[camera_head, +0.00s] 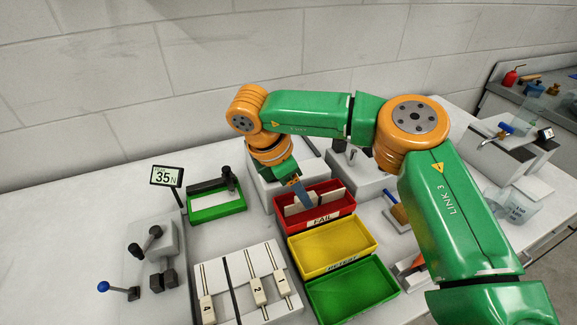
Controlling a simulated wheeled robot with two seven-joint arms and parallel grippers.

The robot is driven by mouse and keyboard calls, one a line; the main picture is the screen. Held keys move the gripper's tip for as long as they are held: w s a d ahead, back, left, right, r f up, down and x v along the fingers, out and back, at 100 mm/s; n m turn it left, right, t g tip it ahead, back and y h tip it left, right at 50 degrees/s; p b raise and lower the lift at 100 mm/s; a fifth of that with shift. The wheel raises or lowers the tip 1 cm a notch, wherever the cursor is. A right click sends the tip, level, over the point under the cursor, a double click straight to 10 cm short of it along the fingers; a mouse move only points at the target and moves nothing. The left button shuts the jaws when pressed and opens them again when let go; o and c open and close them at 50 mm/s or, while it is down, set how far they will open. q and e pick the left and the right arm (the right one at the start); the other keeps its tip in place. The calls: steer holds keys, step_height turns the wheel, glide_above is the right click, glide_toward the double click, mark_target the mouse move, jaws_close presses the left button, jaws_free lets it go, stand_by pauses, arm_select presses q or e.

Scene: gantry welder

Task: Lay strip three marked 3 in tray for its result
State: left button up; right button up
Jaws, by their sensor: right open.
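My right gripper (300,192) is open and reaches down into the red tray marked FAIL (321,219) from above. Pale flat pieces (334,198) lie in that tray around and beside the fingers. I cannot read a 3 on any of them, and the gripper partly hides them. The yellow tray (330,248) in front of it is empty, and so is the green tray (350,292) nearest me. The white rack (212,270) at front left holds strips marked 4 (207,309), 2 (258,291) and 1 (282,284), with a dark empty slot between 4 and 2. My left gripper is not in view.
A grey lever device (160,250) and a blue-knobbed lever (104,286) stand at left. My right arm spans the right side, over grey blocks. Bare table lies at far left.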

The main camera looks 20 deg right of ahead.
steer(key=v, duration=1)
steer(key=shift+r+p, duration=0.2)
steer(key=shift+p, duration=0.1)
steer(key=shift+a, duration=0.1)
